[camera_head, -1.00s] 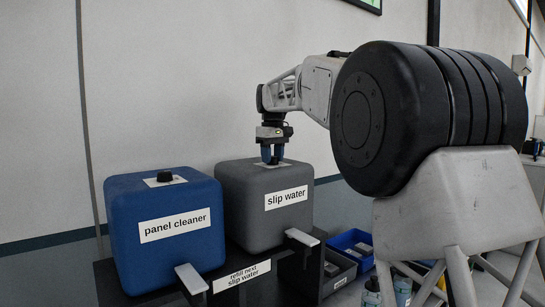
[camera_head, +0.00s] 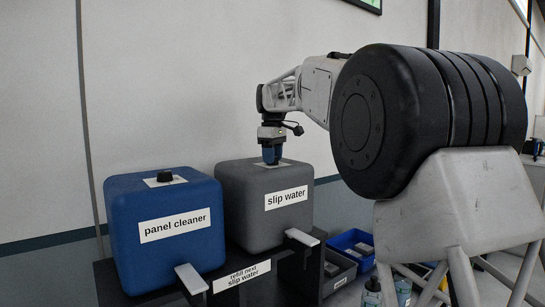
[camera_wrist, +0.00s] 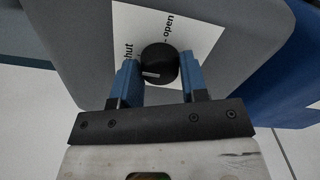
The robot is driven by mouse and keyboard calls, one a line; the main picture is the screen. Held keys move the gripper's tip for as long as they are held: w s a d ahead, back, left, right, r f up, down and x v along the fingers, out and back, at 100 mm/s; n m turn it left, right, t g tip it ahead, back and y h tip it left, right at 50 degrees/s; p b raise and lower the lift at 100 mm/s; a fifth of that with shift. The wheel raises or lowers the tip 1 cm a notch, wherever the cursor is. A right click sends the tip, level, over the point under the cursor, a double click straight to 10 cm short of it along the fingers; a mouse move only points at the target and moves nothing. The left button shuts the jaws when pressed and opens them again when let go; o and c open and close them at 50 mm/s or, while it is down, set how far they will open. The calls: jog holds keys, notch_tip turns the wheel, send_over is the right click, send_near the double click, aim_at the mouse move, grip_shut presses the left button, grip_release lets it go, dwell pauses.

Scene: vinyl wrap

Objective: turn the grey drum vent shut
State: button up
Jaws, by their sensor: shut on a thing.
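The grey drum (camera_head: 240,208) is labelled "slip water" and stands right of a blue drum. In the wrist view its vent (camera_wrist: 158,60) is a round black knob on a white label (camera_wrist: 195,30). The label reads "open" above the knob and "hut" at its upper left, the rest of that word hidden. A short white mark on the knob lies at its lower left. My gripper (camera_head: 271,161) points down onto the drum top. In the wrist view its blue fingers stand on either side of the knob, shut on it. In the head view the knob is hidden.
The blue "panel cleaner" drum (camera_head: 165,255) has its own black cap (camera_head: 165,176). Both drums stand on a dark stand with a "refill next slip water" sign (camera_head: 242,276). Blue bins (camera_head: 352,243) stand at the right. The wall is behind.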

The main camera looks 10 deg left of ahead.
jog(key=shift+r, duration=0.1)
jog(key=o, duration=0.9)
jog(key=shift+r, duration=3.85)
jog(key=shift+d, duration=0.1)
